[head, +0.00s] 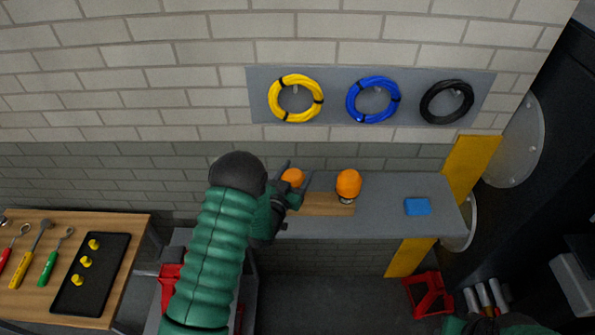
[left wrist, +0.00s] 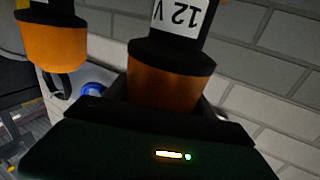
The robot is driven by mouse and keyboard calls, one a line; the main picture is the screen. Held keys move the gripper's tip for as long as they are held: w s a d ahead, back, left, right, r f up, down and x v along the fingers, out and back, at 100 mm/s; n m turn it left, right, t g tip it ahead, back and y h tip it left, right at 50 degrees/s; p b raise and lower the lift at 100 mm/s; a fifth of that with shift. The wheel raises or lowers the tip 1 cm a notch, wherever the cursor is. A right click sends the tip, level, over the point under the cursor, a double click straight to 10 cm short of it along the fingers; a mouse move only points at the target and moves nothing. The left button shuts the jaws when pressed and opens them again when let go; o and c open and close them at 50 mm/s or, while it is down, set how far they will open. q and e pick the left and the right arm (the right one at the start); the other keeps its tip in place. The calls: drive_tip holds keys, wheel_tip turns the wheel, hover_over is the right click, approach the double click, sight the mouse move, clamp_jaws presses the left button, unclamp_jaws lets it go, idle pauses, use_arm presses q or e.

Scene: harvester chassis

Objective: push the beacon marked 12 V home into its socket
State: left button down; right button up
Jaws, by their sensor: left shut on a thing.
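The beacon marked 12 V (left wrist: 172,75) has an orange lens, a black collar and a white label, which shows inverted in the left wrist view. In the head view its orange lens (head: 292,176) shows between the fingers of my left gripper (head: 296,174), which is shut on it. A second orange beacon (head: 348,183) stands to its right on a silvery base; in the left wrist view it is at upper left (left wrist: 54,45). The held beacon's lower end and any socket under it are hidden, so I cannot tell how it is seated.
A wooden board (head: 325,209) lies on the grey shelf (head: 385,208), with a blue block (head: 417,206) at right. Yellow, blue and black cable coils hang behind. A yellow post (head: 468,165) bounds the right. A tool table (head: 130,222) with a black tray (head: 112,262) stands left.

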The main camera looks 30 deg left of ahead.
use_arm(q)
drive_tip(key=shift+r+p, duration=0.4)
drive_tip(key=shift+r, duration=0.3)
drive_tip(key=shift+r+p, duration=1.2)
drive_tip(key=shift+r, duration=1.15)
drive_tip(key=shift+f, duration=0.1)
